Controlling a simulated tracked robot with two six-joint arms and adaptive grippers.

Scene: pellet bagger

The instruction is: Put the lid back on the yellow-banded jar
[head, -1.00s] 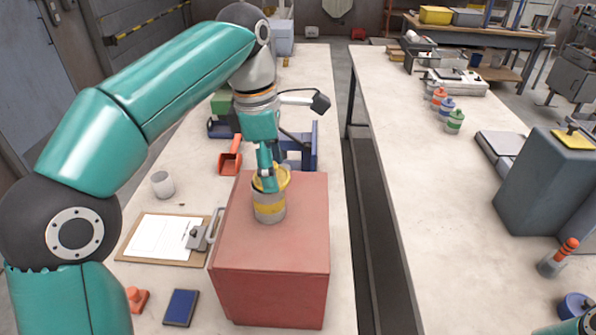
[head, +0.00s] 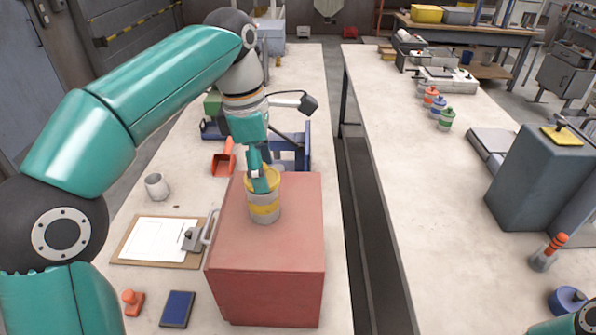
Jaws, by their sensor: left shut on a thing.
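The yellow-banded jar (head: 264,212) is grey and stands upright on top of the red box (head: 268,255). Its yellow lid (head: 272,181) sits level at the jar's mouth, partly hidden by my fingers. I cannot tell whether it is fully seated. My left gripper (head: 259,182) points down from above and is shut on the lid. Only a teal piece of my right arm shows in the bottom right corner; its gripper is out of view.
Several jars with coloured lids (head: 438,105) stand on the right bench (head: 400,165).

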